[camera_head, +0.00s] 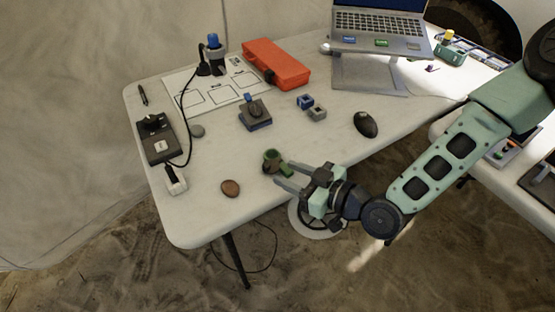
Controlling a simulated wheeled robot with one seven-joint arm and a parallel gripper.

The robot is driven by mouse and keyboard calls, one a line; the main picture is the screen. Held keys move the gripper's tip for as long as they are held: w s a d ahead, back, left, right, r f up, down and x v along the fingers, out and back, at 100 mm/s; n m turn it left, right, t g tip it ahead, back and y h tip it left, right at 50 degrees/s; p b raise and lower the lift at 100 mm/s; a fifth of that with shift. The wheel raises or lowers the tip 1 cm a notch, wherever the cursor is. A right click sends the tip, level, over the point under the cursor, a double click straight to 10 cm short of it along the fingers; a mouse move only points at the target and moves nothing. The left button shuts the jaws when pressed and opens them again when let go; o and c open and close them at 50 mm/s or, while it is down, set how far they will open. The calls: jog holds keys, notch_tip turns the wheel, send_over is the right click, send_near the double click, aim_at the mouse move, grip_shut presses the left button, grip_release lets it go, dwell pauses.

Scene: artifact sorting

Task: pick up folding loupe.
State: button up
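The object is just beyond the upper fingertip. I cannot tell whether they touch. Nothing shows between the fingers.
A brown stone (231,188) lies left of my gripper. A black mouse (366,124), small blocks (317,113), a dark block-like device (255,115), an orange case (277,64) and a laptop (380,24) lie farther back. A power strip (156,140) with cable is left.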

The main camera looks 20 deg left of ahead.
aim_at(266, 165)
jog(key=x, duration=0.5)
jog(key=shift+d+f+p, duration=0.1)
jog(key=shift+p, duration=0.25)
grip_shut()
